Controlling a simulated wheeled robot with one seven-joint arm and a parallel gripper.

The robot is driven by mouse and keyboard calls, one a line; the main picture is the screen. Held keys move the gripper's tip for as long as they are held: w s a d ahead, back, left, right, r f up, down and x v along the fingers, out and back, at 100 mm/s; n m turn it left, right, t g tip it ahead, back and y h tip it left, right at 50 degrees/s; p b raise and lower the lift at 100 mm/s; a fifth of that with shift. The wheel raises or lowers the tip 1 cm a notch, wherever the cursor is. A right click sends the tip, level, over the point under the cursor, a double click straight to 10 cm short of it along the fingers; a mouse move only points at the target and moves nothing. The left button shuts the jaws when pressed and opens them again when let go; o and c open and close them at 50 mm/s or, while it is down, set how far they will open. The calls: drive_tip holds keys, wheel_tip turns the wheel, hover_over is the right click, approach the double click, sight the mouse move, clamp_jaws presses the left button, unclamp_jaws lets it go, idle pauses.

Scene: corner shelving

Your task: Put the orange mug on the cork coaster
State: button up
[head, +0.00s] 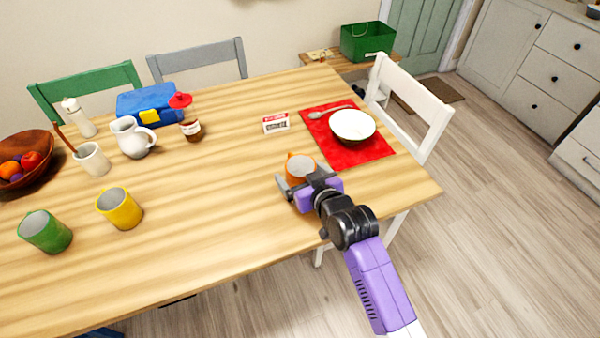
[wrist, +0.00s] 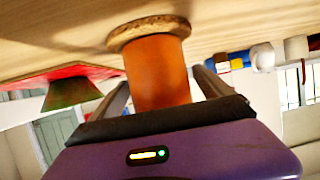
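The orange mug (head: 299,170) stands near the front right part of the table. In the wrist view, which shows the table at the top, the mug (wrist: 157,75) has its base on the round cork coaster (wrist: 150,27), whose rim shows around it. In the head view I cannot make out the coaster; the mug and my gripper cover that spot. My gripper (head: 300,178) is at the mug's near side, with one finger on each side of it. The fingers (wrist: 160,82) are spread wider than the mug, with a gap visible at the right finger.
A red placemat (head: 378,151) with a white bowl (head: 352,125) and a spoon lies behind and right of the mug. A small box (head: 276,123) stands behind it. Yellow (head: 120,208) and green (head: 45,231) mugs stand at left. The table between them and my gripper is clear.

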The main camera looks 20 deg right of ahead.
drive_tip(key=shift+r, duration=0.15)
drive_tip(key=v, duration=1.2)
drive_tip(key=s+a+f+m+h, duration=0.1)
drive_tip(key=s+f, duration=0.2)
drive_tip(key=s, duration=1.4)
drive_tip(key=s+r, duration=0.3)
drive_tip(key=s, duration=0.5)
drive_tip(key=s+r+t, duration=0.1)
drive_tip(key=s+r, duration=0.3)
drive_tip(key=s, duration=0.4)
drive_tip(key=shift+d+r, duration=0.15)
drive_tip(key=shift+r, duration=0.15)
